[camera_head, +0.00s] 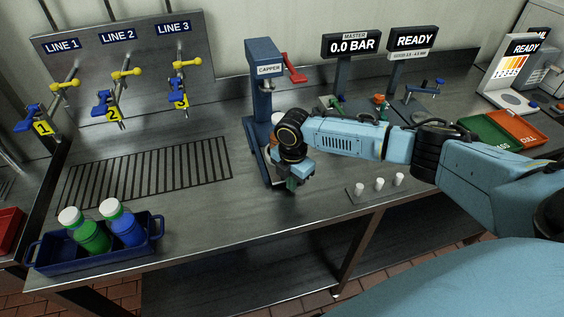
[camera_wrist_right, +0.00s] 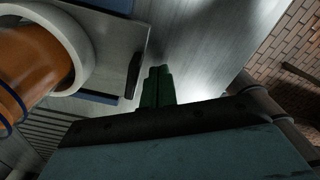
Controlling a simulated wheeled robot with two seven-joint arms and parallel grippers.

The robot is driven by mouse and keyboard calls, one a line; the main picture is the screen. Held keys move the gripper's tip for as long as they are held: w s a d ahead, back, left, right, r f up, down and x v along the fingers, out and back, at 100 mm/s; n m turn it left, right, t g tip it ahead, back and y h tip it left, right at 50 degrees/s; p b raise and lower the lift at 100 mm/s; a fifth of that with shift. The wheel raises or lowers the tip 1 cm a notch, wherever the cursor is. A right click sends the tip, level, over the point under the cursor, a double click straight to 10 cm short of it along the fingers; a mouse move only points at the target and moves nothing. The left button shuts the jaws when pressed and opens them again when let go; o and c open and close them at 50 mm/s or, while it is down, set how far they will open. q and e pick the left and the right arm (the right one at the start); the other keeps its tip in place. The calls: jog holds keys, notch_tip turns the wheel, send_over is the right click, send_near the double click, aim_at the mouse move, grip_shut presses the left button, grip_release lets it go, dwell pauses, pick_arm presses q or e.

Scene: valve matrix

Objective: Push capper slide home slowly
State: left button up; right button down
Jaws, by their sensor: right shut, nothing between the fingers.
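The capper (camera_head: 262,70) is a blue column with a red lever, standing mid-bench. My right gripper (camera_head: 291,185) is low at the front right of its base, with green fingers shut and empty. In the right wrist view the closed fingers (camera_wrist_right: 158,88) point at the bench, beside a grey slide plate (camera_wrist_right: 118,45) with a dark bar on its near edge. A gap shows between fingers and bar; I cannot tell its depth. An orange bottle (camera_wrist_right: 28,65) with a white ring around its end is at the plate's left. My wrist hides most of the capper base in the head view. My left gripper is out of view.
A blue tray (camera_head: 152,238) with a green and a blue bottle stands front left. A small holder (camera_head: 354,196) with white caps lies right of my gripper. Line valves are at the back left. The bench front edge is close.

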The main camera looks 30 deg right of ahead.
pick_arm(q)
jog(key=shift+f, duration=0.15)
pick_arm(e)
jog(key=shift+w+d+f, duration=0.1)
jog(key=shift+w+f, duration=0.05)
jog(key=shift+w, duration=0.05)
